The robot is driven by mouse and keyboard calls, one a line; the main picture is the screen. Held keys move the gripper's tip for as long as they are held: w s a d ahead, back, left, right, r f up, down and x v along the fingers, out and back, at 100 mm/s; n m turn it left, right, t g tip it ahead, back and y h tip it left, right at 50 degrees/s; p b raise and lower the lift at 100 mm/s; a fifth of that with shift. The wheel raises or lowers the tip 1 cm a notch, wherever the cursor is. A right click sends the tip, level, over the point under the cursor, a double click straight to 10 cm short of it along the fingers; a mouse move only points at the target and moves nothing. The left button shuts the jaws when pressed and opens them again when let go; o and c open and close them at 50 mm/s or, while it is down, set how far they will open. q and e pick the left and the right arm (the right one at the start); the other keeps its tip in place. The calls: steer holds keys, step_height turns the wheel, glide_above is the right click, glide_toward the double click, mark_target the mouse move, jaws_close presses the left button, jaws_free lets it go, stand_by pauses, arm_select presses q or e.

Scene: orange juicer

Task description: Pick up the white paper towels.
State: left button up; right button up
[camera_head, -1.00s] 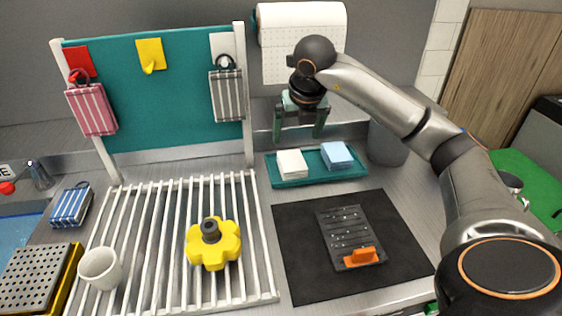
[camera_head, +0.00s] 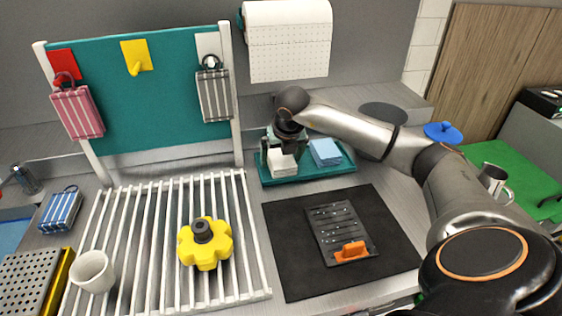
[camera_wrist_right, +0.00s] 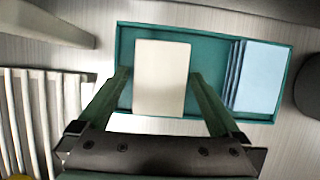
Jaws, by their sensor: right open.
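The white paper towels are a small square stack (camera_head: 284,165) on the left part of a teal tray (camera_head: 310,177). In the right wrist view the stack (camera_wrist_right: 162,80) lies flat on the tray floor (camera_wrist_right: 208,55). My right gripper (camera_head: 286,155) is open and points down over the stack. In the wrist view its two green fingers (camera_wrist_right: 163,98) stand to the left and right of the stack's near part, with a gap on each side. A blue stack (camera_head: 325,152) lies beside it on the tray. My left gripper is not in view.
A white paper roll (camera_head: 288,45) hangs on the wall behind. A black mat (camera_head: 290,260) with a grater (camera_head: 340,232) lies in front of the tray.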

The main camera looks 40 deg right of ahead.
mark_target(280, 155)
steer(key=c, duration=1.2)
steer(key=shift+o, duration=0.2)
steer(key=shift+r, duration=0.1)
steer(key=shift+r, duration=0.5)
step_height(280, 155, up, 3)
steer(key=shift+s+a+f+b, duration=0.15)
steer(key=shift+f+b, duration=0.05)
steer(key=shift+b, duration=0.1)
steer(key=s+a+r, duration=0.8)
steer(key=s+r, duration=0.1)
steer(key=s, duration=0.2)
steer(key=shift+r+b, duration=0.15)
steer(key=shift+b, duration=0.25)
